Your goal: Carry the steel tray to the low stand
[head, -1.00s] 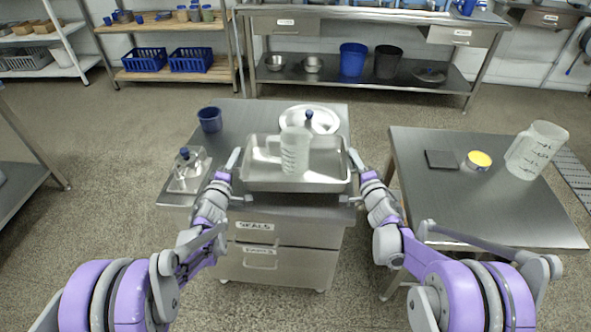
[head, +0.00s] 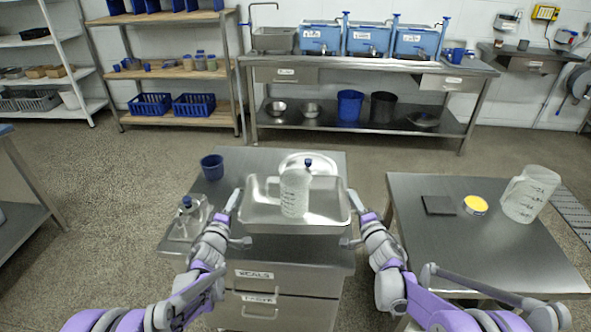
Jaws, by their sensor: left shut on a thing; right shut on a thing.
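The steel tray (head: 262,218) is a shallow rectangular pan above the front of the drawer cabinet's top. I cannot tell whether it rests there or is slightly raised. A translucent white jug (head: 294,192) stands upright in it, and a blue-capped bottle (head: 308,161) shows at the jug, partly hidden. My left gripper (head: 236,200) is shut on the tray's left end. My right gripper (head: 354,202) is shut on its right end. A lower steel table (head: 465,250) stands at right; I cannot tell whether it is the low stand.
The drawer cabinet (head: 318,262) also holds a blue cup (head: 212,167), a clear blue-topped vessel (head: 188,217) and a pale round dish (head: 297,160). The right table carries a dark square (head: 438,205), a yellow-topped tub (head: 476,205) and a large jug (head: 530,193). A floor gap separates them.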

